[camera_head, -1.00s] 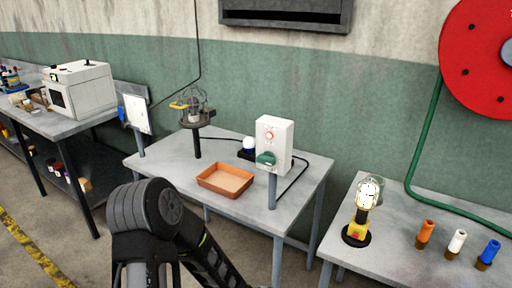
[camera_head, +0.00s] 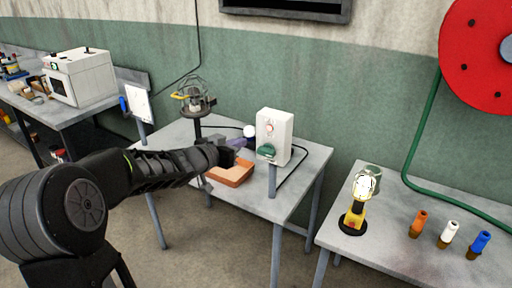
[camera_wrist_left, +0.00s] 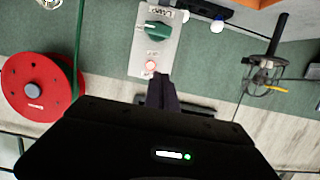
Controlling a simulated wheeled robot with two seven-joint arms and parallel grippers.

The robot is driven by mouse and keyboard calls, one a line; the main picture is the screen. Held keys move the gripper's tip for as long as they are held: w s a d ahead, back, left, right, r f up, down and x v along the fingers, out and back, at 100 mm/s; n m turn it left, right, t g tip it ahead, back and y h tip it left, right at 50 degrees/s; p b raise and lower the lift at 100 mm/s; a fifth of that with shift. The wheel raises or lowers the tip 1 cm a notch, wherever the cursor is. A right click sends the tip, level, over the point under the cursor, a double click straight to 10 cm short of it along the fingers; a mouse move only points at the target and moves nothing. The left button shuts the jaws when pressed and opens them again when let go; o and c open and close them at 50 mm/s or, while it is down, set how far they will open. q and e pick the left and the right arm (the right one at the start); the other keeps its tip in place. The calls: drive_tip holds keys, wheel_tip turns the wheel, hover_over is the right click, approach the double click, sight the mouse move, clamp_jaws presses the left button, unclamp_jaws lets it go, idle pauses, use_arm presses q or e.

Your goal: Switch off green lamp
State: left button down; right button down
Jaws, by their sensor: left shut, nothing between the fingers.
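A white box (camera_head: 274,135) on a grey post stands at the table, with a green knob (camera_head: 267,151) low on its front and a small red round light (camera_head: 269,128) above. My left gripper (camera_head: 240,144) is shut and empty, left of the box and apart from the knob in the head view. Its fingers (camera_wrist_left: 160,82) point towards the box. My right gripper is out of view.
An orange tray (camera_head: 236,176) lies on the table (camera_head: 245,204) below my left gripper. A white dome (camera_head: 249,131) is beside the box.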

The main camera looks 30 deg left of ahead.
use_arm(q)
drive_tip(key=shift+w+f, duration=0.1)
drive_tip(key=shift+w, duration=0.05)
hover_over(267, 152)
drive_tip(key=s+a, duration=0.3)
wheel_tip(267, 152, down, 2)
drive_tip(key=f, duration=0.1)
drive_tip(key=w+f, duration=0.1)
drive_tip(key=shift+f, duration=1.2)
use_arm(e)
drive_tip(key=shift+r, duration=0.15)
use_arm(q)
drive_tip(key=shift+d, duration=0.15)
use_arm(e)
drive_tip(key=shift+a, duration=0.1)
use_arm(q)
drive_tip(key=shift+a, duration=0.25)
drive_tip(key=shift+d+n, duration=0.1)
drive_tip(key=shift+n, duration=0.2)
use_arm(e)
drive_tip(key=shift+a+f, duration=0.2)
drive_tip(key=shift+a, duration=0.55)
